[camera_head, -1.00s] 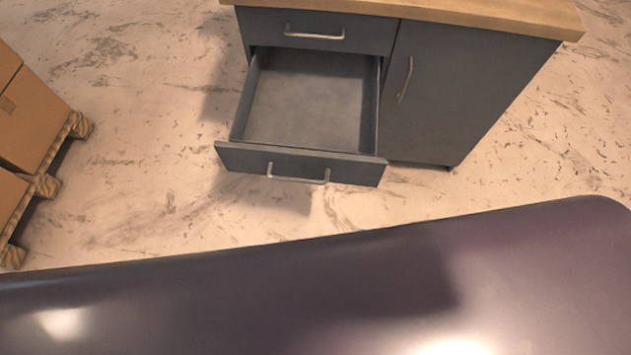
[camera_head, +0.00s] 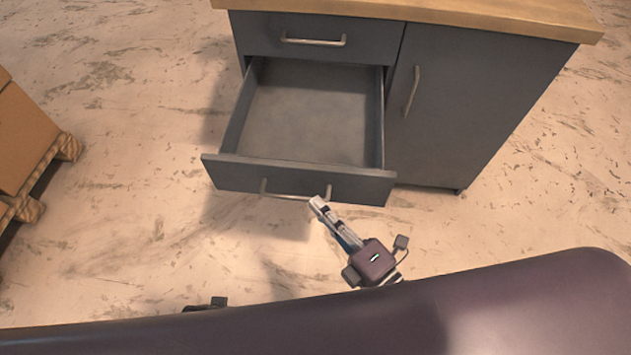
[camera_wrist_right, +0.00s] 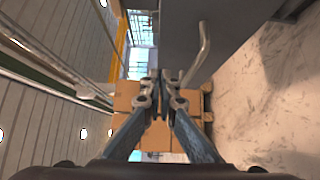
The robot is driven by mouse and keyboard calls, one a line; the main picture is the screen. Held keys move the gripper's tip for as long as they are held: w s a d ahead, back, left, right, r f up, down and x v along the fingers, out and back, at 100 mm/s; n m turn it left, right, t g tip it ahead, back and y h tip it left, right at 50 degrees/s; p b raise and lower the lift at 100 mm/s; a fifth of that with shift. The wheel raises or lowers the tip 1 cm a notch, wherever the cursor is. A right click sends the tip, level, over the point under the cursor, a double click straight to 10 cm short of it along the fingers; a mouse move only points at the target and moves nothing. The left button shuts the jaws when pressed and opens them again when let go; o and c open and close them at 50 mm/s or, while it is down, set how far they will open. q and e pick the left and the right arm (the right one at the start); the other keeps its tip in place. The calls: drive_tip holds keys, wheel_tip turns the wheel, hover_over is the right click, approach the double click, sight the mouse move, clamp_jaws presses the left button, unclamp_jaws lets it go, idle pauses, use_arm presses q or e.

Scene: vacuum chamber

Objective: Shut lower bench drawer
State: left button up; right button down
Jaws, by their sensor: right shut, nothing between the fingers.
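The lower drawer (camera_head: 300,181) of the grey bench is pulled far out and looks empty inside. Its bar handle (camera_head: 296,193) is on the front panel. My right gripper (camera_head: 317,204) is shut and empty, its tips by the right end of that handle in the head view; I cannot tell whether they touch. In the right wrist view its fingers (camera_wrist_right: 160,80) are together, with the handle (camera_wrist_right: 200,55) just to their right, outside the fingers. A small dark part, likely of my left gripper, shows at the bottom of the head view; its fingers are hidden.
The bench has a wooden top (camera_head: 450,12), a shut upper drawer (camera_head: 315,38) and a shut door (camera_head: 465,100) on the right. Boxes (camera_head: 22,140) on a wooden pallet (camera_head: 62,150) stand at the left. The floor before the drawer is clear.

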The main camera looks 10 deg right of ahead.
sight(304, 170)
drive_tip(key=w, duration=0.5)
drive_tip(key=shift+w+a, duration=0.1)
drive_tip(key=shift+a, duration=0.15)
drive_tip(key=shift+w+d, duration=0.15)
drive_tip(key=shift+w, duration=0.25)
drive_tip(key=shift+w, duration=0.1)
